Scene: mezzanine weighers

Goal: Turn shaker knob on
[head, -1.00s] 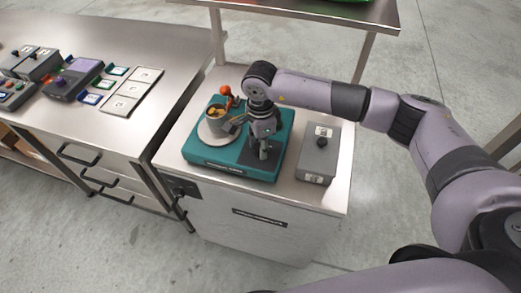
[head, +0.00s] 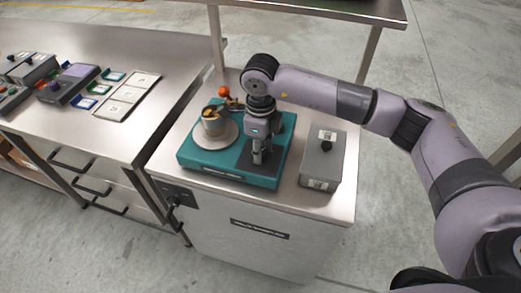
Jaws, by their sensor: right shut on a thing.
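A teal machine (head: 218,174), which looks like the shaker, stands on a cabinet top in the head view. A cup with brownish contents (head: 212,120) stands on its round pale plate (head: 203,140). A dark pad (head: 270,177) covers its right part. My right gripper (head: 257,160) points down over this right part, beside the cup. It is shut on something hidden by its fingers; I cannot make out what. To its right, apart from it, a grey box (head: 318,168) carries a black knob (head: 326,146). I cannot tell which knob is the shaker's. My left gripper is out of view.
An orange-red ball (head: 223,91) sits behind the cup, close to my right wrist. A steel bench (head: 150,117) at the left holds a purple-topped device (head: 68,83) and a pale tray (head: 127,95). A raised shelf (head: 300,12) stands behind the cabinet.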

